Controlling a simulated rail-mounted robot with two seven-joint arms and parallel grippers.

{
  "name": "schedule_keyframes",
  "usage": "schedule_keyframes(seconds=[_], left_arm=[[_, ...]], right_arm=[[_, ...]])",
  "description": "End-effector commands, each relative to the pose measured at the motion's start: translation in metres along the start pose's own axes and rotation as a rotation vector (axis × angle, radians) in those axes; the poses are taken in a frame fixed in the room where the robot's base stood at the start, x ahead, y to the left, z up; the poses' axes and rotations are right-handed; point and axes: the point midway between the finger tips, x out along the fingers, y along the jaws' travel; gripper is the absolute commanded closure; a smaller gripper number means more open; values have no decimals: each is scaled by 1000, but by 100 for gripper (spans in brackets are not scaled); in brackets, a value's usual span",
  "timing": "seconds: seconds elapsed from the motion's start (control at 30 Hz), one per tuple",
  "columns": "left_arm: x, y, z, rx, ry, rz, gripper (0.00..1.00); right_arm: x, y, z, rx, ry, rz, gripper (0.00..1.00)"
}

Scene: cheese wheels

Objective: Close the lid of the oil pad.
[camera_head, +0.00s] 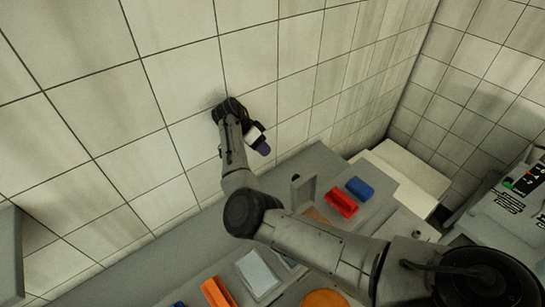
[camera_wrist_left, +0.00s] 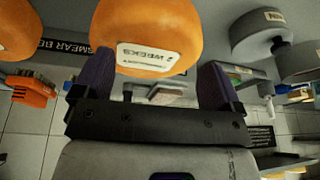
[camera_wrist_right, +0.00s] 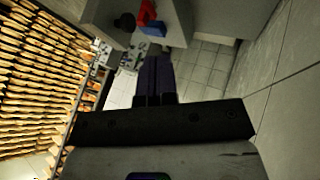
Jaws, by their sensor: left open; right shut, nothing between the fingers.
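A flat pale pad in a frame (camera_head: 258,272), possibly the oil pad, lies on the counter at the bottom of the head view. A pale box-like item in the left wrist view (camera_wrist_left: 167,94) may be the same thing; I cannot tell how its lid stands. My right gripper (camera_head: 263,147) is shut and empty, held near the tiled wall, well apart from the pad. Its closed purple fingers show in the right wrist view (camera_wrist_right: 155,78). My left gripper (camera_wrist_left: 157,82) is open; an orange cheese wheel (camera_wrist_left: 148,28) shows beyond and between its fingers. It is outside the head view.
A red brush-like block (camera_head: 341,205) and a blue one (camera_head: 360,187) lie on the grey counter, with an orange block (camera_head: 216,292) nearer. An orange disc (camera_head: 325,299) is at the bottom edge. Loaded shelves (camera_wrist_right: 45,80) stand left in the right wrist view.

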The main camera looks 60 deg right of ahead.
Motion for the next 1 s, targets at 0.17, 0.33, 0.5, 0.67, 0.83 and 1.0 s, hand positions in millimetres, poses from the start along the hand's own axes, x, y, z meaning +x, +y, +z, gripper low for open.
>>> schedule_keyframes(seconds=[0.17, 0.33, 0.5, 0.67, 0.83, 1.0], left_arm=[[4, 2, 1, -4, 1, 4, 9], [9, 4, 2, -11, 2, 10, 9], [0, 5, -1, -14, 0, 13, 9], [-16, 4, -6, -13, 3, 13, 9], [-24, 3, -8, -10, 3, 10, 9], [-26, 1, -8, -5, 1, 6, 9]], right_arm=[[34, 0, 2, -1, -1, 3, 100], [69, 0, 2, -1, -1, 2, 100], [86, 8, -2, -3, -1, -1, 100], [93, 23, -2, -4, -1, 1, 100], [100, 32, -2, -4, -1, 1, 100], [103, 36, -1, -6, 0, 0, 100]])
